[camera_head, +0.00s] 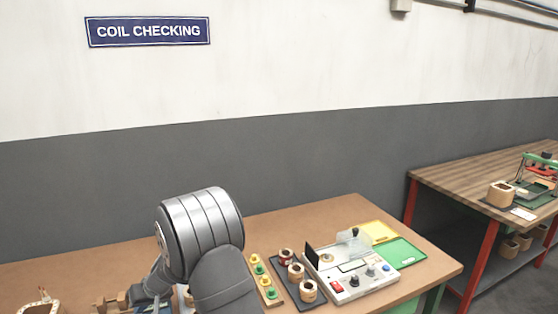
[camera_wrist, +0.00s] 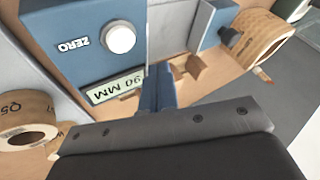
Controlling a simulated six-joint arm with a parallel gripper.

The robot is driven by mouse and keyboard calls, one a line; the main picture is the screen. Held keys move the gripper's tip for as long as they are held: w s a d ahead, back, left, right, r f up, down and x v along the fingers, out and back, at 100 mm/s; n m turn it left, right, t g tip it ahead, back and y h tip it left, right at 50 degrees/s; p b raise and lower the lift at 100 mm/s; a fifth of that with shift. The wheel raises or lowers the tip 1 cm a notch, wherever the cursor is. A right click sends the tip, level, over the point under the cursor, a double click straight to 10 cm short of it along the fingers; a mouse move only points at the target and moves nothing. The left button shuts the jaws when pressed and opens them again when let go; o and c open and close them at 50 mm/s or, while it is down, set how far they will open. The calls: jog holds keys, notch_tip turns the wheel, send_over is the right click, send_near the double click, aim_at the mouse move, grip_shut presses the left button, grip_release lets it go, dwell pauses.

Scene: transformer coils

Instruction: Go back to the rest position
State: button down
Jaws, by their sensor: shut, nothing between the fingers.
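My gripper (camera_wrist: 160,85) shows in the wrist view with its narrow blue-grey fingers together and nothing between them. Close beyond the fingertips is a blue measuring device (camera_wrist: 75,40) with a white ZERO button and a small display reading in MM, upside down in this view. I cannot tell whether the fingers touch it. In the head view my grey arm (camera_head: 203,235) reaches over the left part of the bench, and the gripper itself is hidden or too unclear to make out there.
In the wrist view, wound coils stand at the left (camera_wrist: 25,118) and upper right (camera_wrist: 262,40). In the head view, a test box (camera_head: 352,280), a dark tray with several coils (camera_head: 287,257) and yellow (camera_head: 380,230) and green (camera_head: 402,252) trays stand right of my arm. Another bench (camera_head: 470,165) stands farther right.

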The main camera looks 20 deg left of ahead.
jog(key=w+d, duration=0.2)
jog(key=w, duration=0.1)
jog(key=shift+d+r, duration=0.1)
jog(key=shift+r, duration=0.2)
jog(key=v, duration=0.9)
jog(key=s+a+r+h, duration=0.4)
jog(key=s+a, duration=0.1)
jog(key=a, duration=0.2)
jog(key=shift+a+n+g, duration=0.25)
jog(key=shift+n+g, duration=0.05)
jog(key=shift+n, duration=0.1)
jog(key=shift+r, duration=0.15)
